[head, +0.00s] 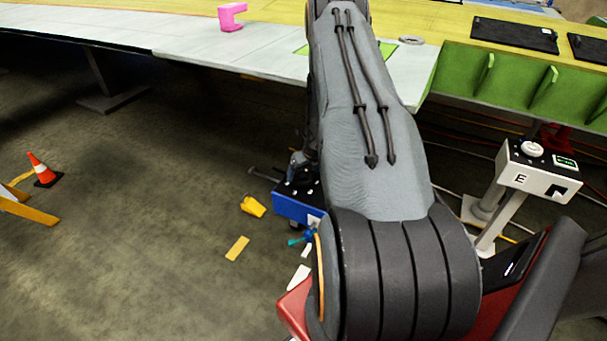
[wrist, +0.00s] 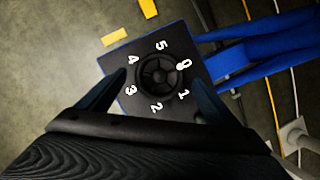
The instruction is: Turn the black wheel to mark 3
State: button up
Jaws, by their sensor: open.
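The black wheel (wrist: 160,76) sits in the middle of a dark square panel, in the wrist view. White numbers 0 to 5 ring it. Mark 3 (wrist: 130,90) is on its left side, near one finger. A white spot on the wheel's rim seems to lie at mark 0 (wrist: 184,64), on the right. My gripper (wrist: 159,82) is open, with one finger left and one right of the wheel. I cannot tell if either finger touches it. In the head view my arm hides the wheel; part of a blue box (head: 291,208) with a dark top shows beside it.
A white pedestal box (head: 538,172) with a knob and small display stands at the right. Yellow pieces (head: 237,248) lie on the floor; an orange cone (head: 43,170) stands left.

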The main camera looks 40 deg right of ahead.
jog(key=shift+x, duration=0.9)
jog(key=c, duration=1.1)
jog(key=shift+o, duration=0.2)
jog(key=shift+m+b, duration=0.3)
jog(key=shift+b, duration=0.05)
jog(key=b, duration=0.1)
jog(key=m+h+b, duration=0.1)
jog(key=b, duration=0.1)
jog(key=shift+w+f+m, duration=0.15)
jog(key=shift+m, duration=0.15)
jog(key=shift+a+m+b, duration=0.1)
jog(key=shift+m+b, duration=0.3)
jog(key=shift+b, duration=0.6)
jog(key=shift+m+g+h+b, duration=0.4)
jog(key=shift+m+b, duration=0.6)
jog(key=shift+b, duration=1.15)
